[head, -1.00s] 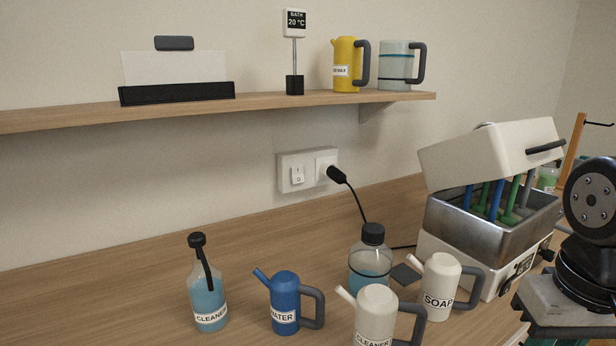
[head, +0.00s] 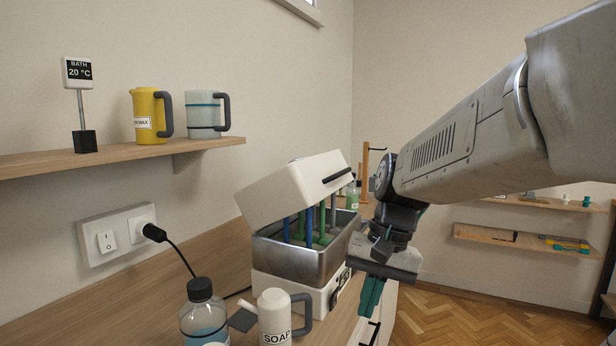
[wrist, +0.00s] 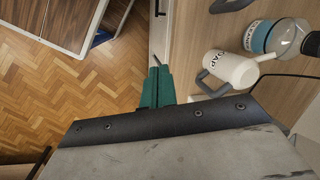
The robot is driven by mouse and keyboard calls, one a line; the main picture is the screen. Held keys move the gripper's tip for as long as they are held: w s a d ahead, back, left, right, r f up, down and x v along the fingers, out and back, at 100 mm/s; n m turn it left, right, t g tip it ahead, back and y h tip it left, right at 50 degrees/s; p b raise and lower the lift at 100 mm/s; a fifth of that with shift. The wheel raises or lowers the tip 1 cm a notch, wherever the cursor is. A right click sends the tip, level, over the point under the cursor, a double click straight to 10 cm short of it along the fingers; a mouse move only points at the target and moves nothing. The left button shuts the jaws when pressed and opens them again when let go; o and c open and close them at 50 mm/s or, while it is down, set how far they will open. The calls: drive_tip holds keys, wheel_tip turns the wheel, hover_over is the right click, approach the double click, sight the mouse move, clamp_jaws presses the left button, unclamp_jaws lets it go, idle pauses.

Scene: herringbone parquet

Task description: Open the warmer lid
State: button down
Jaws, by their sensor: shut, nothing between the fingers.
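The warmer (head: 300,262) stands on the counter in the middle of the head view, a white base with a metal tank. Its white lid (head: 292,190) is raised and tilted open above the tank, with a dark handle (head: 336,175) on its front side. Blue and green upright items (head: 309,226) show between lid and tank. My gripper (head: 371,297) hangs just right of the warmer, pointing down, apart from the lid. In the wrist view its green fingers (wrist: 156,86) are together and empty. The lid does not show in the wrist view.
A shelf (head: 110,162) runs along the left wall. Open parquet floor (head: 470,312) lies to the right.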

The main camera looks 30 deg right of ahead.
drive_tip(key=w+d+r+m+t+y, duration=0.1)
drive_tip(key=w+d+r+m+t, duration=0.2)
drive_tip(key=d+m, duration=0.35)
drive_tip(key=w+d+r+m+t+y, duration=0.1)
drive_tip(key=w+d+r+m+t, duration=0.25)
drive_tip(key=d, duration=0.55)
drive_tip(key=w+d+r+m+t+y, duration=0.1)
drive_tip(key=w+d+r+m+t, duration=0.15)
drive_tip(key=d+m, duration=0.4)
drive_tip(key=w+d+r+m+t+y, duration=0.1)
drive_tip(key=w+d+r+m+t, duration=0.3)
drive_tip(key=r, duration=0.3)
drive_tip(key=w+a+f+g, duration=0.1)
drive_tip(key=w+a, duration=0.6)
drive_tip(key=w, duration=0.4)
drive_tip(key=shift+f+m, duration=0.15)
drive_tip(key=shift+m, duration=0.3)
drive_tip(key=shift+w, duration=0.15)
